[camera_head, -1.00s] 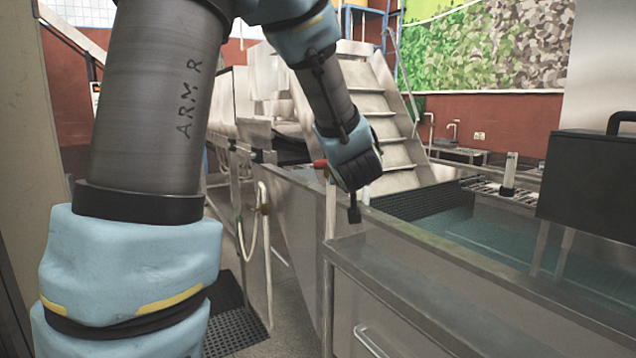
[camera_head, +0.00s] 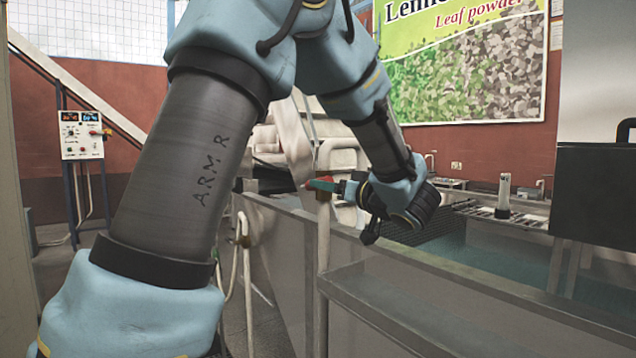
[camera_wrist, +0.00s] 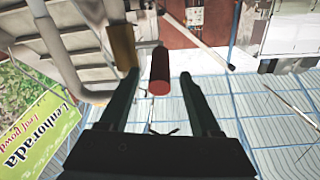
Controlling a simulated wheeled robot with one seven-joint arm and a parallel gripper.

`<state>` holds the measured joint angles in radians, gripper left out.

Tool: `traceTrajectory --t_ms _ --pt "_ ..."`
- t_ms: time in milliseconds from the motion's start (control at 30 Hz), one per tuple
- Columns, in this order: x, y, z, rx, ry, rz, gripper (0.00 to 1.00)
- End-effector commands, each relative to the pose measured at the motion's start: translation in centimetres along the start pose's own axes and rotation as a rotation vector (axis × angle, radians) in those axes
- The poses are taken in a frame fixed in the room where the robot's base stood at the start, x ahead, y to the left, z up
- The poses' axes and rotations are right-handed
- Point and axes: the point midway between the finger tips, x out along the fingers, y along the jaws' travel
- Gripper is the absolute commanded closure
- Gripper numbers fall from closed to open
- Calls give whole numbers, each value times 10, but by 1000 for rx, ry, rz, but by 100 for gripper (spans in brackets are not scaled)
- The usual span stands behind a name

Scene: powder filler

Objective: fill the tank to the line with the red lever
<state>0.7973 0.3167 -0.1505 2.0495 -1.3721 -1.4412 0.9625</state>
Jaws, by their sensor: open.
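In the wrist view the red lever (camera_wrist: 160,72) shows as a red cylinder between my two fingers, with a gap on each side. My gripper (camera_wrist: 158,80) is open. In the head view my gripper (camera_head: 325,186) points left at the lever and partly covers it. A brass-coloured fitting (camera_wrist: 122,46) is beside the lever in the wrist view. The long metal tank (camera_head: 440,262) holds turquoise liquid (camera_head: 500,240). I cannot make out a fill line.
A metal ledge (camera_head: 400,310) runs along the tank's near side. A black box (camera_head: 595,195) stands over the tank at right. A control panel (camera_head: 80,135) is at the far left. A pale hose (camera_head: 242,260) hangs left of the tank.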

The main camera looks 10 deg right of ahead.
Motion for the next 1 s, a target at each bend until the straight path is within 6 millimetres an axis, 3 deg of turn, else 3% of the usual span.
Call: traceTrajectory --t_ms 100,300,667,1000 --pt "21 -1 -1 1 0 -3 36" --pt "42 0 -1 0 0 1 36" --pt "47 0 0 0 1 2 36" --pt "46 0 0 0 0 2 73"
